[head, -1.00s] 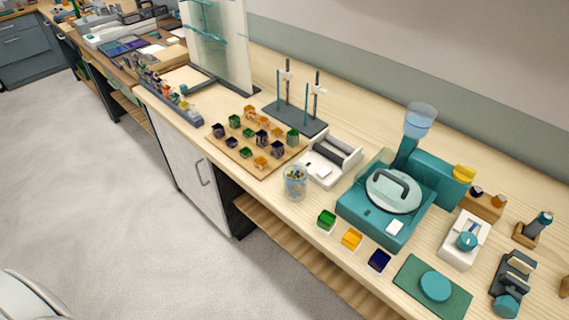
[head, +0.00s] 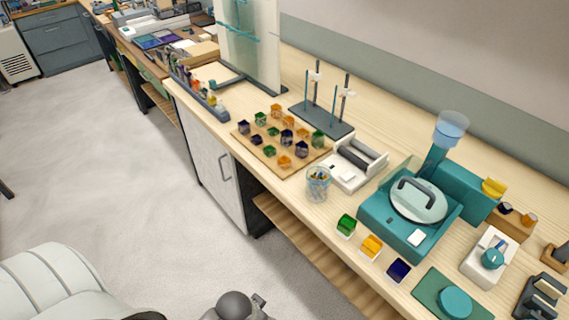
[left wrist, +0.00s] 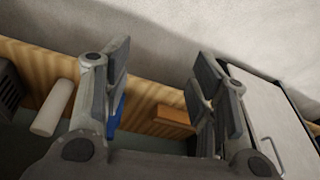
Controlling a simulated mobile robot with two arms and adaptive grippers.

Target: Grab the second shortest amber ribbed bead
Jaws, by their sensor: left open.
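Several amber beads stand on a wooden board (head: 254,144) in the head view, among green and dark blue ones. My right gripper is not in view.
A jar (head: 318,184) stands right of the board, beside a white device (head: 356,163). A dark rod stand (head: 322,120) is behind. Green, amber and blue trays (head: 371,246) line the bench front by a teal machine (head: 409,213). A cabinet door (left wrist: 270,115) shows in the wrist view.

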